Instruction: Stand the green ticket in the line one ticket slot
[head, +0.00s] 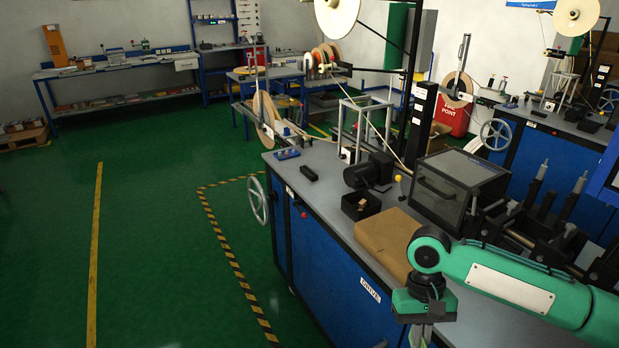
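I cannot make out a green ticket in the head view, and I cannot tell which fixture is the line one ticket slot. My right gripper (421,334) hangs from the green arm that comes in from the right. It points down by the front edge of the near blue bench, to the right of the DRIVE label (370,290). Its fingertips are at the bottom edge of the picture, so I cannot tell whether it is open or holds anything. My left gripper is not in view.
The near bench carries a brown pad (387,240), a small black open box (361,204), a dark glass-fronted machine (459,187) and a small blue block (287,154). A handwheel (257,201) juts from its left end. The green floor (150,240) to the left is clear.

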